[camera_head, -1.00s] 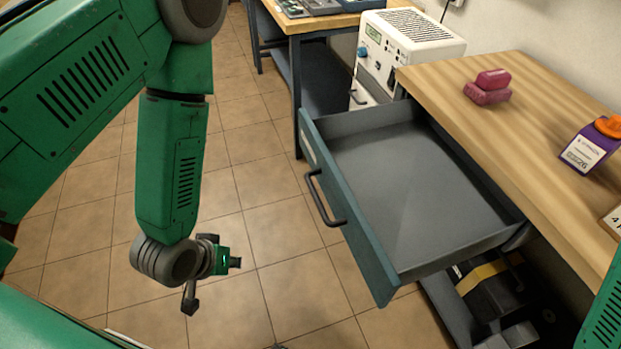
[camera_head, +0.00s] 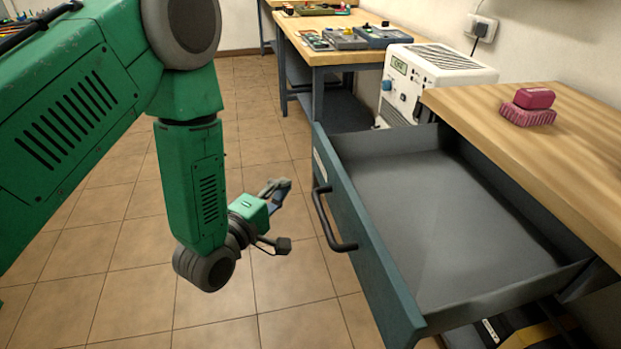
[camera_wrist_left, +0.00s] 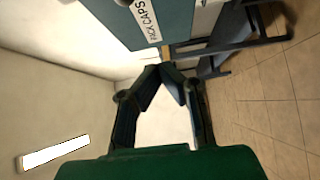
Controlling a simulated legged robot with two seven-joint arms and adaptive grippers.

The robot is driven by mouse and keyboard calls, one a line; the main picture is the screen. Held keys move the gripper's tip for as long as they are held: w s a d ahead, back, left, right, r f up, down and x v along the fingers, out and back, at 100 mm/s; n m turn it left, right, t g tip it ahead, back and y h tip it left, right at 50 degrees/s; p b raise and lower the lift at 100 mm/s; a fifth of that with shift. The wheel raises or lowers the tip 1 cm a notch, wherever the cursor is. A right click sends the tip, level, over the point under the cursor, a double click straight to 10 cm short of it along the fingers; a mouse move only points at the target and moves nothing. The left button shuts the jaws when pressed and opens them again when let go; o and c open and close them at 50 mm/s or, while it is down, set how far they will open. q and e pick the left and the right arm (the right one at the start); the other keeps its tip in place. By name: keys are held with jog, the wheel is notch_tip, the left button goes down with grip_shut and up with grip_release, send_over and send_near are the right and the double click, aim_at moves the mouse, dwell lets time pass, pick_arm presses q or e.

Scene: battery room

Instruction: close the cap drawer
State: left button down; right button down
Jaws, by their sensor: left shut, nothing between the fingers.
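The cap drawer (camera_head: 450,210) stands pulled out from the bench and is empty inside. Its teal front has a dark bar handle (camera_head: 328,220). My left gripper (camera_head: 284,186) is to the left of the drawer front in the head view, apart from the handle. In the wrist view its fingers (camera_wrist_left: 165,72) meet at the tips, shut and empty. My right gripper is not in view.
The wooden bench top (camera_head: 580,150) carries a reddish brush-like block (camera_head: 530,107). A white powered unit (camera_head: 430,80) stands behind the drawer. A farther bench (camera_head: 330,55) holds trays and tools. The tiled floor (camera_head: 120,220) at left is clear.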

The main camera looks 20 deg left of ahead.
aim_at(321, 168)
pick_arm(q)
jog(key=w+d, duration=0.1)
jog(key=w+d+b, duration=0.1)
jog(key=w, duration=0.1)
jog(key=w+d, duration=0.1)
jog(key=w, duration=0.1)
jog(key=shift+d, duration=0.35)
jog(key=shift+w+d, duration=0.15)
jog(key=shift+w, duration=0.25)
jog(key=shift+d, duration=0.25)
